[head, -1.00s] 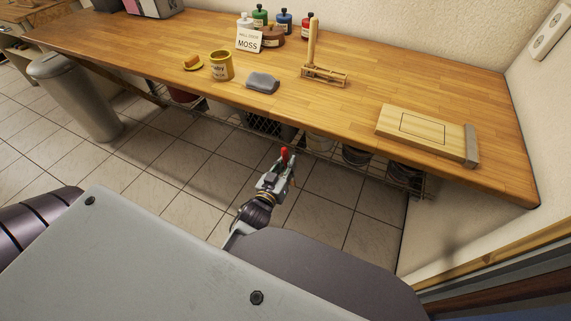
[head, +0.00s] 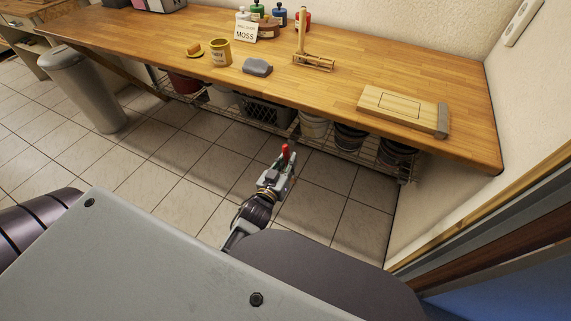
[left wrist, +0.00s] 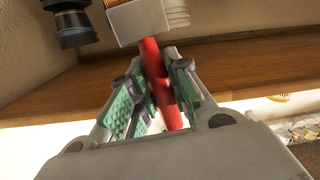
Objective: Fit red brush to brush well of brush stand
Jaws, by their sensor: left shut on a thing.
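My left gripper (head: 283,163) is shut on the red brush (head: 285,151), held over the floor in front of the bench, apart from it. The wooden brush stand (head: 314,63) is on the bench, beyond and above my gripper, with a tall post rising from a low slatted frame. Its brush well is too small to make out. My right gripper is not in view.
The wooden bench (head: 215,25) carries a yellow tin (head: 220,53), a grey block (head: 257,67), a MOSS card (head: 244,32), several bottles and a wooden board (head: 398,108). A wire shelf with buckets is below. A grey bin (head: 88,90) stands left. Floor is clear around my gripper.

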